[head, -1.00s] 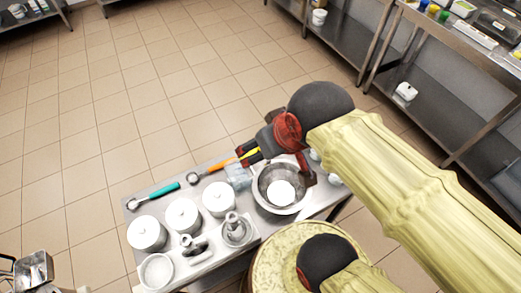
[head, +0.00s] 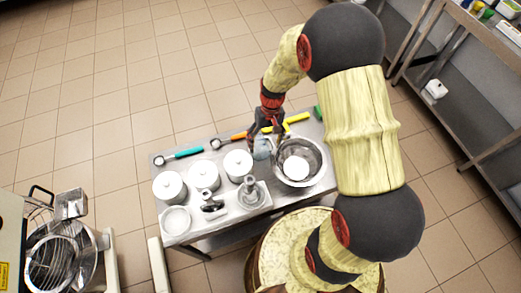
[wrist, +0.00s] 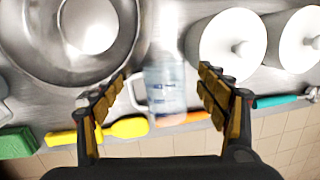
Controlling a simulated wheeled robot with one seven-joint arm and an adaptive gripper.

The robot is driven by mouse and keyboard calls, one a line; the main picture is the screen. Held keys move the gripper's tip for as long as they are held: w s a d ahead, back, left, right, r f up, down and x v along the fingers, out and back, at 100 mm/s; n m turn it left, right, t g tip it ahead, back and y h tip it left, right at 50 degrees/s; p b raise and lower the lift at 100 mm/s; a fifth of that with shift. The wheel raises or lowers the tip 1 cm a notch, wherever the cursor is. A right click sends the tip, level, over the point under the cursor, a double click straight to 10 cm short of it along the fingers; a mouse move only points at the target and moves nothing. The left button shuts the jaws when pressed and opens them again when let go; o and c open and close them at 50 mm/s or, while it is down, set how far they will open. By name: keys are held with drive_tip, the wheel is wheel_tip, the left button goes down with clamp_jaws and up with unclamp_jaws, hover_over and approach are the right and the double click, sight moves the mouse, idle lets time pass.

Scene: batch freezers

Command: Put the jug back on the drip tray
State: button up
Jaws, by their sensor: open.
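The jug (head: 262,149) is clear with blue markings. It stands on the steel table between the steel bowl and the white lidded pots. In the wrist view the jug (wrist: 168,88) lies between my open fingers, its handle on the left side. My gripper (head: 266,139) is open and points down over the jug. In the wrist view my gripper (wrist: 165,78) shows a gap on both sides of the jug, and I see no grip on it. I cannot make out a drip tray for certain.
A steel bowl (head: 318,171) with something white inside stands close right of the jug. Several white lidded pots (head: 238,163) stand to its left. Scoops and a yellow-handled tool (head: 297,118) lie along the far edge. A machine with a wire-guarded bowl (head: 62,258) is at lower left.

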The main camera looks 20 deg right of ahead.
sight(259, 142)
drive_tip(key=shift+n+t, duration=0.3)
drive_tip(key=shift+t, duration=0.4)
drive_tip(key=w, duration=0.4)
drive_tip(key=shift+w+r, duration=0.15)
drive_tip(key=shift+r, duration=0.1)
drive_tip(key=shift+a+f, duration=0.2)
drive_tip(key=shift+f, duration=0.95)
drive_tip(key=f, duration=0.1)
drive_tip(key=f+b, duration=0.1)
drive_tip(key=f, duration=0.1)
drive_tip(key=a+f, duration=0.1)
drive_tip(key=f, duration=0.1)
drive_tip(key=shift+s+f, duration=0.25)
drive_tip(key=shift+s, duration=0.15)
drive_tip(key=shift+r, duration=0.1)
drive_tip(key=c, duration=1.4)
drive_tip(key=shift+r, duration=0.1)
